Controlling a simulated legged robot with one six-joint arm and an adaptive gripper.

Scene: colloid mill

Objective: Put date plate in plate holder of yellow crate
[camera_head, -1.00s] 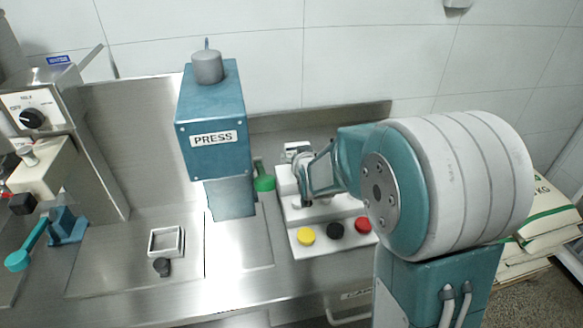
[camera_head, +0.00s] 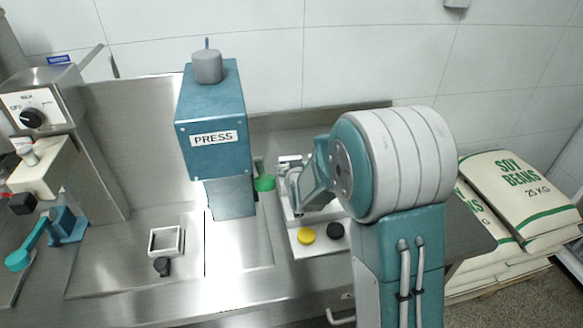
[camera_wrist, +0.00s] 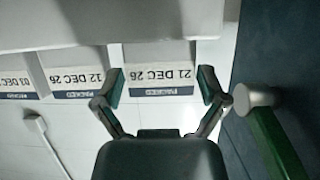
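In the wrist view three date plates stand in a row against a white holder and read upside down. They are "21 DEC 26" (camera_wrist: 160,80), "12 DEC 26" (camera_wrist: 80,75) and a partly cut off "03 DEC" plate (camera_wrist: 15,80). My gripper (camera_wrist: 158,84) is open, with one finger on each side of the "21 DEC 26" plate. I cannot tell whether the fingers touch it. In the head view my gripper is over the white stand (camera_head: 310,218), mostly hidden by my arm. I see no yellow crate or plate holder on one.
A teal press (camera_head: 212,135) stands left of my arm, with a green-handled tool (camera_head: 264,183) between them. This green handle (camera_wrist: 270,140) is close to the right finger. Yellow (camera_head: 306,236) and black knobs (camera_head: 335,230) front the stand. Soybean sacks (camera_head: 515,190) lie at right.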

